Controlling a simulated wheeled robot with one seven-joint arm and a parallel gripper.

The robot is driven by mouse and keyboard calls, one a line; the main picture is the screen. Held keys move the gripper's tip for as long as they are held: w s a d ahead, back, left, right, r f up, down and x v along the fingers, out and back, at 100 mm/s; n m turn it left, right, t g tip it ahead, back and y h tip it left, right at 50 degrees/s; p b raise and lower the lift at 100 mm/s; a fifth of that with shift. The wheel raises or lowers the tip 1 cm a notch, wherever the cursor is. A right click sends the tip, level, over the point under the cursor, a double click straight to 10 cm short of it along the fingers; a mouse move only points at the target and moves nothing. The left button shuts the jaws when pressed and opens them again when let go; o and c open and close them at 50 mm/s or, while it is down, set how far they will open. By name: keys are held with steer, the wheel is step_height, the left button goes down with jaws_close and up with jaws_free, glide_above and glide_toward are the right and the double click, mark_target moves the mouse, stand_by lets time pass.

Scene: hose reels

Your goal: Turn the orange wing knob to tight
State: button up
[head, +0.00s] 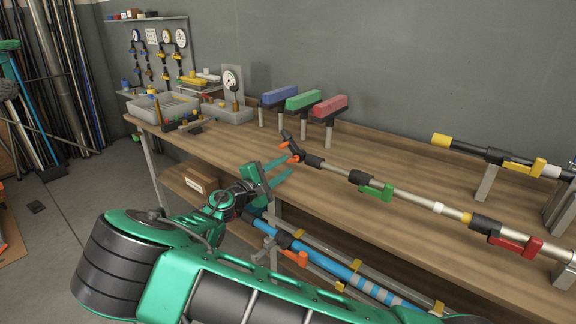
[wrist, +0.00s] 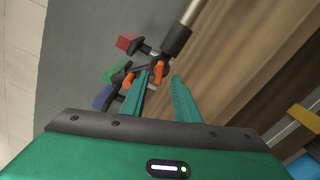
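In the wrist view, one orange wing (wrist: 158,73) appears between my fingertips and another (wrist: 129,80) to the left of the left finger. My gripper (head: 288,166) has teal fingers spread apart, with the tips close to the knob. It also shows in the wrist view (wrist: 160,76). I cannot tell whether a finger touches the knob. The knob's hub is partly hidden by the left finger.
The pole carries a green lever (head: 377,192) and a red lever (head: 514,243). Blue (head: 280,95), green (head: 303,100) and red (head: 330,107) blocks stand on posts behind the knob. A blue pole (head: 335,268) with an orange lever lies below the bench's front edge. Bare bench top (head: 230,147) lies left of the knob.

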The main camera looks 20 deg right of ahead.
mark_target(291, 162)
steer(key=shift+x, duration=1.7)
jaws_close()
